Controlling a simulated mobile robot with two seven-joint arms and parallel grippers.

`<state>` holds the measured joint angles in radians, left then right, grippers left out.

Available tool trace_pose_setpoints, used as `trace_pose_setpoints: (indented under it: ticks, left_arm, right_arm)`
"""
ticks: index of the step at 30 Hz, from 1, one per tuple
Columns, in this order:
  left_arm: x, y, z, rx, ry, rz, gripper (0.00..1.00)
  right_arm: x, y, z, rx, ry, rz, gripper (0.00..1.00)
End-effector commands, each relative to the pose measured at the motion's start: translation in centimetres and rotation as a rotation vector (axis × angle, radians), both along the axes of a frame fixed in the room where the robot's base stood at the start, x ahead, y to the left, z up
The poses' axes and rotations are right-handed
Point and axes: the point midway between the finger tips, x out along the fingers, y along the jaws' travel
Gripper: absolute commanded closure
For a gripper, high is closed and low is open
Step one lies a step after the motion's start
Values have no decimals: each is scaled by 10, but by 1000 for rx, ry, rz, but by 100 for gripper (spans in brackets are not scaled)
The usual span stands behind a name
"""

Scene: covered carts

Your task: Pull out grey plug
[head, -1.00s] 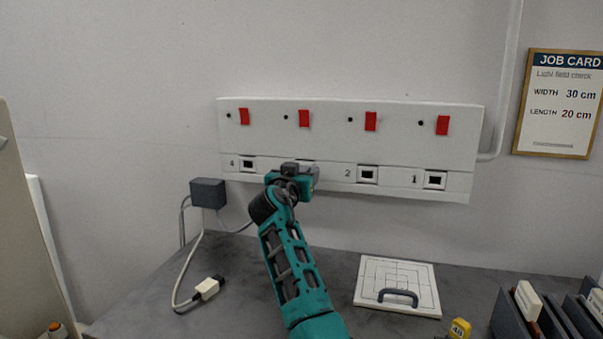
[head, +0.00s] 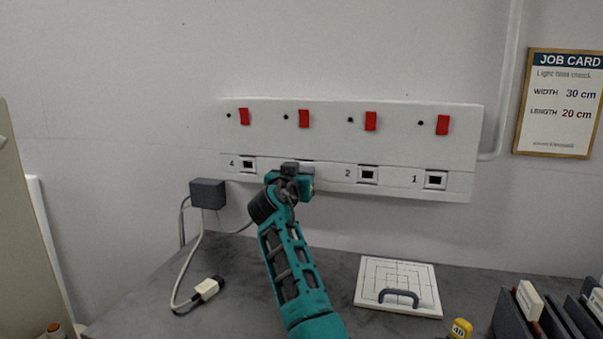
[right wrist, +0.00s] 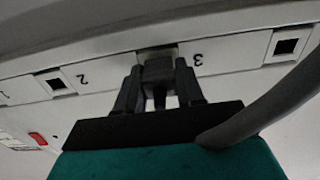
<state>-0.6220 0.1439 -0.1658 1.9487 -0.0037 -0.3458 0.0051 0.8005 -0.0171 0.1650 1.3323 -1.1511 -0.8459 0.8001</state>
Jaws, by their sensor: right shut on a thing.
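The grey plug (right wrist: 158,70) shows in the right wrist view at socket 3 of the white wall panel (head: 420,150). My right gripper (head: 292,172) is in front of that socket in the head view and hides most of it. In the right wrist view its two dark fingers (right wrist: 159,88) are shut on the plug, one on each side. The plug's far end is against or very close to the socket; I cannot tell how deep it sits. My left gripper is not in view.
Sockets 4 (head: 248,164), 2 (head: 368,174) and 1 (head: 435,180) are empty. A dark box (head: 208,193) with cables is at the left. A loose white connector (head: 208,288) and a white board with a handle (head: 398,284) lie on the dark bench (head: 250,265).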

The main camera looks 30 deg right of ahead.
Motion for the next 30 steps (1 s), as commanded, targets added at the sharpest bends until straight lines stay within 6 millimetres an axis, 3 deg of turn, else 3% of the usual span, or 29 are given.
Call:
trace_pose_setpoints:
  ticks: [5, 30]
  left_arm:
    - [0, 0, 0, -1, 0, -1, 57]
    - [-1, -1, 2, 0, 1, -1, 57]
  right_arm:
    - [0, 0, 0, 0, 0, 0, 100]
    - [-16, 19, 0, -1, 0, 0, 100]
